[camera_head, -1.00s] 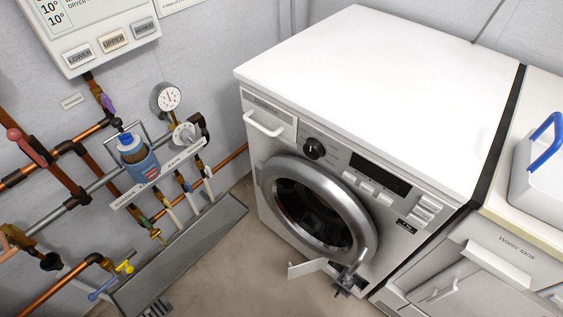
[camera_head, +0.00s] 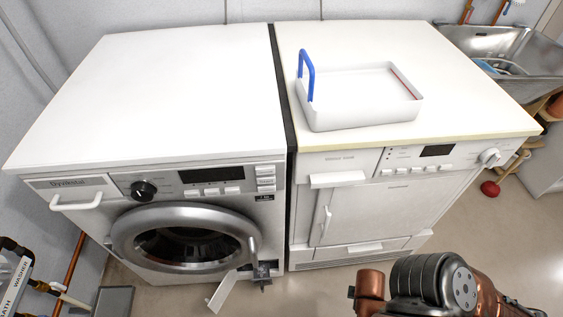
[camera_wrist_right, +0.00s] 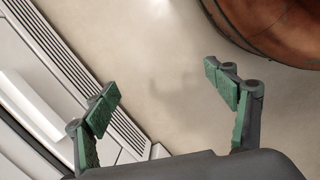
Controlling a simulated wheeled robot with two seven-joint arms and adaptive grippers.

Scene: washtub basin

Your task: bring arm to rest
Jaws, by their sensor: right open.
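My right arm shows at the bottom right of the head view, with copper and dark links in front of the dryer. Its gripper (camera_wrist_right: 168,100) is seen in the right wrist view, with the two green-padded fingers spread wide and nothing between them. Bare floor (camera_wrist_right: 165,60) lies beyond the fingers. The lower front of a white appliance with a slatted vent (camera_wrist_right: 75,70) is at the left of that view, near the left finger. My left gripper is not in any view.
A washing machine (camera_head: 150,100) stands left, its small lower flap (camera_head: 222,291) open. Beside it, the dryer (camera_head: 360,215) carries a white tray with a blue handle (camera_head: 360,108). A metal sink (camera_head: 500,50) is at the far right. A reddish-brown rounded thing (camera_wrist_right: 270,25) is at the wrist view's upper right.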

